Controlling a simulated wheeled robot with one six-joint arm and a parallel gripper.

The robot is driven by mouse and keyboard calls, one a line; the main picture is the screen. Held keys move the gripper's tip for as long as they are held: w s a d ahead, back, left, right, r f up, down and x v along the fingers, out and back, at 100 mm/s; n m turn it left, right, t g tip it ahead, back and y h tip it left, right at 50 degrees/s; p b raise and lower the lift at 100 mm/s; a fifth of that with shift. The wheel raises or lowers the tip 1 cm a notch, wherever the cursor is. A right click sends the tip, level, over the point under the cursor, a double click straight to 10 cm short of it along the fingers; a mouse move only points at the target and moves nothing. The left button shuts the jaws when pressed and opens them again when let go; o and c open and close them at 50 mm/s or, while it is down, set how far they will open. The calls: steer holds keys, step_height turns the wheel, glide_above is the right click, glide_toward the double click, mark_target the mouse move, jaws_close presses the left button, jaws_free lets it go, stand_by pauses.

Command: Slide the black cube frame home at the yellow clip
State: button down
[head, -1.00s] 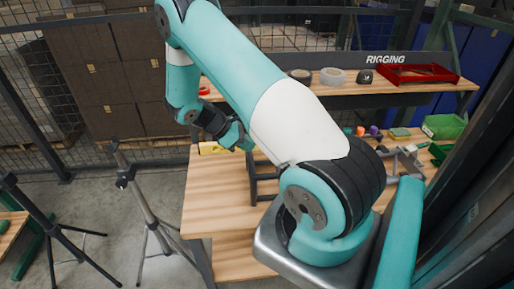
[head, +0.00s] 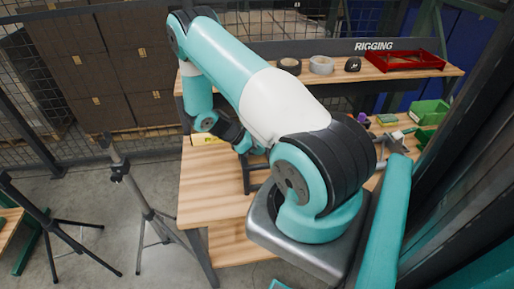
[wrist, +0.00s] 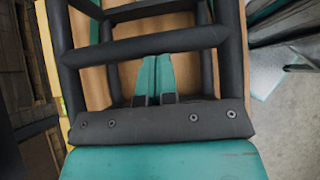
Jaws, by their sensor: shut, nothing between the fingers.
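The black cube frame (head: 247,180) stands on the wooden bench, mostly hidden behind my arm in the head view. In the wrist view its bars (wrist: 145,46) cross in front of my gripper and run up both sides. My gripper (wrist: 154,60) is shut and empty, its teal fingers together, within the outline of the frame's bars; contact cannot be told. A yellow piece (head: 209,138), likely the yellow clip, shows at the bench's back left, partly behind my arm. A yellow strip (wrist: 49,65) runs along the left in the wrist view.
The bench top (head: 205,190) is bare at front left. Small items and green bins (head: 430,110) sit on its right. A raised shelf holds tape rolls (head: 321,65) and a red tray (head: 405,61). A tripod (head: 140,190) stands left of the bench.

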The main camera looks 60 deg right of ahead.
steer(key=s+d+b, duration=0.1)
steer(key=s+d, duration=0.4)
steer(key=s, duration=0.1)
steer(key=shift+s, duration=0.15)
